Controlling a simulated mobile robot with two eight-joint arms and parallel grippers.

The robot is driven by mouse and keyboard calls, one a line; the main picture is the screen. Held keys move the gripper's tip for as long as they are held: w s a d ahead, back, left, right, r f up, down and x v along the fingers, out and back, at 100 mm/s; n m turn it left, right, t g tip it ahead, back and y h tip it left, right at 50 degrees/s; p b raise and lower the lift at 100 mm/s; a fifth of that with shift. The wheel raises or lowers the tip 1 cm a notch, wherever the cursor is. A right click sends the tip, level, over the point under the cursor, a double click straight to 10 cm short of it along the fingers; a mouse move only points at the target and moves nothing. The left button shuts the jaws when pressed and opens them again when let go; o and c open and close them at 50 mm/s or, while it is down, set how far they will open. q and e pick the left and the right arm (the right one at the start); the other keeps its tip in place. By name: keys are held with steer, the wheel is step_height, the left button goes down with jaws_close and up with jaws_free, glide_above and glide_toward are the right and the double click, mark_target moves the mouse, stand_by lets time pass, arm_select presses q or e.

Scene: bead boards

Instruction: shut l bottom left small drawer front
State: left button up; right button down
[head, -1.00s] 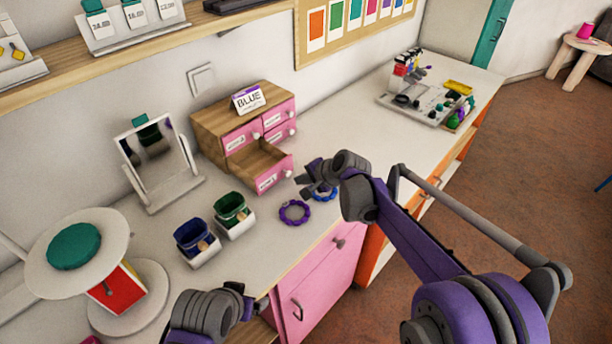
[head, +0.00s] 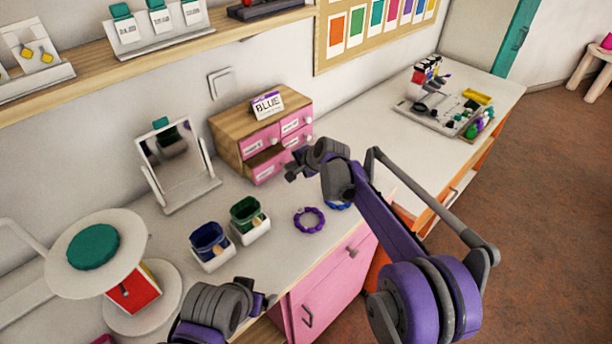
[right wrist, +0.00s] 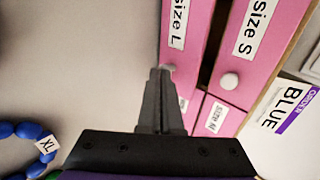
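The small wooden drawer cabinet (head: 228,150) with pink fronts stands against the wall. Its bottom left drawer front (head: 264,174), labelled Size L in the right wrist view (right wrist: 186,28), stands slightly out, with a dark gap above it. My right gripper (head: 292,173) is at this front; in the right wrist view its fingers (right wrist: 160,74) are together with nothing between them. The tips overlap the L front's knob (right wrist: 169,67); contact is hard to tell. The Size S front (right wrist: 258,40) above looks shut. My left gripper (head: 262,300) is low in the head view, its fingers unclear.
A purple bracelet (head: 309,231) and a partly hidden blue bracelet (head: 338,206) lie in front of the cabinet. Blue (head: 209,243) and green (head: 248,219) bins and a mirror (head: 172,165) stand to the left. A BLUE sign (head: 267,105) is on top of the cabinet.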

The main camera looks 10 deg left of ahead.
mark_target(280, 158)
arm_select(q)
steer(key=shift+w+r+p, duration=0.25)
steer(key=shift+r, duration=0.2)
steer(key=shift+w+r+p, duration=0.2)
steer(key=shift+r, duration=0.25)
arm_select(e)
steer(key=w+a, duration=0.1)
steer(key=a, duration=0.1)
steer(key=w+a, duration=0.2)
steer(key=shift+a, duration=0.2)
arm_select(q)
steer(key=shift+s+d, duration=0.1)
steer(key=shift+d, duration=0.05)
steer(key=shift+f, duration=0.1)
arm_select(e)
steer(key=shift+s+d, duration=0.1)
